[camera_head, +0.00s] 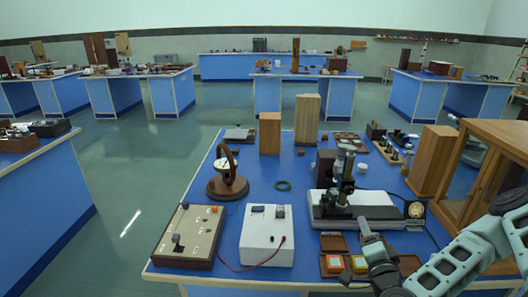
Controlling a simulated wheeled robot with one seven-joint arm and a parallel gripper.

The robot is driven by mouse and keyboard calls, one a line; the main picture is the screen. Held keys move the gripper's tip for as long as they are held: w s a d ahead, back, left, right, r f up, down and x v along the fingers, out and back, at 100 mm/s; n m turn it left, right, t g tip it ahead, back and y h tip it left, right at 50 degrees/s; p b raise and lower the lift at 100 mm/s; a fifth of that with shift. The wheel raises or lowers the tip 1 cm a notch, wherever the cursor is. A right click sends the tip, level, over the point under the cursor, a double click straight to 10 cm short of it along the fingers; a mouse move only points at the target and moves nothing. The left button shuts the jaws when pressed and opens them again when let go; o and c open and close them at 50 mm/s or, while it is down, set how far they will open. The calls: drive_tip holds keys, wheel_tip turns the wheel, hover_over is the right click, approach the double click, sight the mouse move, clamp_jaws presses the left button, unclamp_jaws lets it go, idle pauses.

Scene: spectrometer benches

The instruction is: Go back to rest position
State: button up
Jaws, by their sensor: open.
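My gripper (373,250) is in the lower right of the head camera view, at the end of my teal arm that comes in from the right edge. It is over the near right part of the blue bench (322,277). It looks open, and nothing shows held in it.
A spectrometer-like instrument (345,180) on a white base stands just behind my gripper. A glass-fronted wooden cabinet (500,150) stands close to my arm at right. A white box (267,240) and a control box (190,235) sit front left. Open floor (140,170) lies left.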

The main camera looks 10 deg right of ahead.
drive_tip(key=a+f+n+g+y, duration=0.1)
drive_tip(key=a+n+g+y, duration=1.05)
drive_tip(key=a+n, duration=0.8)
drive_tip(key=s+a+r+n+g+h, duration=0.2)
drive_tip(key=s+r+g+h, duration=0.1)
drive_tip(key=s+r, duration=0.5)
drive_tip(key=s+a+r+n+g+h, duration=0.1)
drive_tip(key=s+a+r+g+h, duration=0.1)
drive_tip(key=s+r, duration=0.6)
drive_tip(key=s+g+h, duration=0.1)
drive_tip(key=s, duration=0.4)
drive_tip(key=shift+n+b, duration=0.3)
drive_tip(key=shift+n, duration=0.05)
drive_tip(key=shift+a, duration=0.1)
